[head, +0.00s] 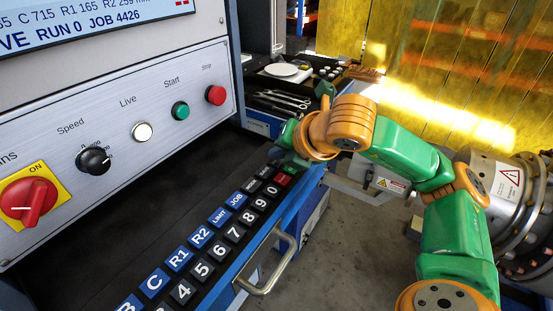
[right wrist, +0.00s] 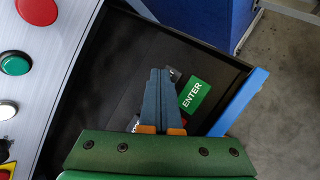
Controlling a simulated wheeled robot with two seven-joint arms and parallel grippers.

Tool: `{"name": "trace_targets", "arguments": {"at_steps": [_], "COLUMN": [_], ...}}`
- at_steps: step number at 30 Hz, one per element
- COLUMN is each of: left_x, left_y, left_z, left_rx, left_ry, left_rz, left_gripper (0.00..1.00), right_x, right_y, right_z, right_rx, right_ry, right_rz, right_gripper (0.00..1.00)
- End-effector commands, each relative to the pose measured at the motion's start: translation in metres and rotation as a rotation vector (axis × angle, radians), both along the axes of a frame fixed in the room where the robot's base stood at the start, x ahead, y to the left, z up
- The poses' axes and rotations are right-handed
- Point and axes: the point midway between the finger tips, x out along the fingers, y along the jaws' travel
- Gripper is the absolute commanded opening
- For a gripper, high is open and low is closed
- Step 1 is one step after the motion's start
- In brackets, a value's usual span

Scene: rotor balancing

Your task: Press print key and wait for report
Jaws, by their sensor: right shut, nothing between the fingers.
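The keypad (head: 207,252) runs along the front ledge of the console, with blue, black, dark and red keys. My right gripper (right wrist: 160,73) is shut and empty, its fingers pointing down at the far end of the keypad. I cannot tell whether the tips touch a key. No key marked print is readable. The display (head: 90,25) reads "RUN 0 JOB 4426". My left gripper is not in view.
The console panel has a red Stop button (head: 215,95), green Start button (head: 180,111), white Live button (head: 142,131), black Speed knob (head: 93,161) and red main switch (head: 29,203). A metal handle (head: 268,262) sticks out in front. A tool bench (head: 283,98) stands behind.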

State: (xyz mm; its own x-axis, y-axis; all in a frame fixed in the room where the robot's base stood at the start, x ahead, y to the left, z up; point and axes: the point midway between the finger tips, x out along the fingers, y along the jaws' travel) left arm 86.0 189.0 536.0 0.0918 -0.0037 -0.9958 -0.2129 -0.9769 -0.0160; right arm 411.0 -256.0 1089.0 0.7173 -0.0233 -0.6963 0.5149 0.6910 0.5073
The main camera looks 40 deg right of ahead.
Motion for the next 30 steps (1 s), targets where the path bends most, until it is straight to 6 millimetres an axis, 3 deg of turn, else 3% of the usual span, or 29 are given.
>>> {"name": "trace_targets", "arguments": {"at_steps": [11, 21, 30], "left_x": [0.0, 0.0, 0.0], "left_y": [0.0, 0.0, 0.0], "left_z": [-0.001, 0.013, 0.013], "left_rx": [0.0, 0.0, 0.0], "left_ry": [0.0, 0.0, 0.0], "left_rz": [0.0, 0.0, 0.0], "left_gripper": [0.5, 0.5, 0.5], "right_x": [0.0, 0.0, 0.0], "right_y": [0.0, 0.0, 0.0], "right_z": [-0.001, 0.017, 0.017], "right_rx": [0.001, 0.002, 0.001], "right_ry": [0.002, 0.001, 0.001], "right_rz": [0.001, 0.001, 0.001], "right_gripper": [0.0, 0.0, 0.0]}}
